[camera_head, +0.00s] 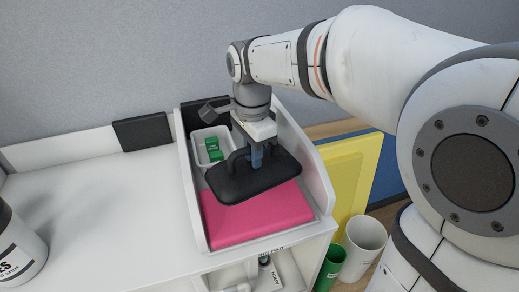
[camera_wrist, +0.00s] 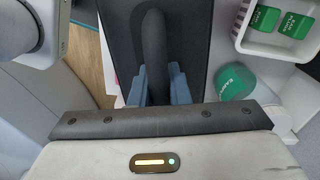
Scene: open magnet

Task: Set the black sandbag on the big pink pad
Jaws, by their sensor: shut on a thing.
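The black sandbag (camera_head: 238,183) is a flat dark slab with a loop handle, and it also shows in the wrist view (camera_wrist: 120,30). My gripper (camera_head: 257,157) is shut on its handle from above; in the wrist view the blue fingers (camera_wrist: 158,88) stand either side of the handle. The big pink pad (camera_head: 255,220) lies in the front part of a white-walled tray. The sandbag covers the pad's back part in the head view and is slightly tilted in the picture. I cannot tell whether it touches the pad.
A white bin (camera_head: 197,138) with green boxes (camera_head: 214,149) stands behind the sandbag. The tray's right wall (camera_head: 308,160) is close to the sandbag. The white counter (camera_head: 110,210) at left is largely clear.

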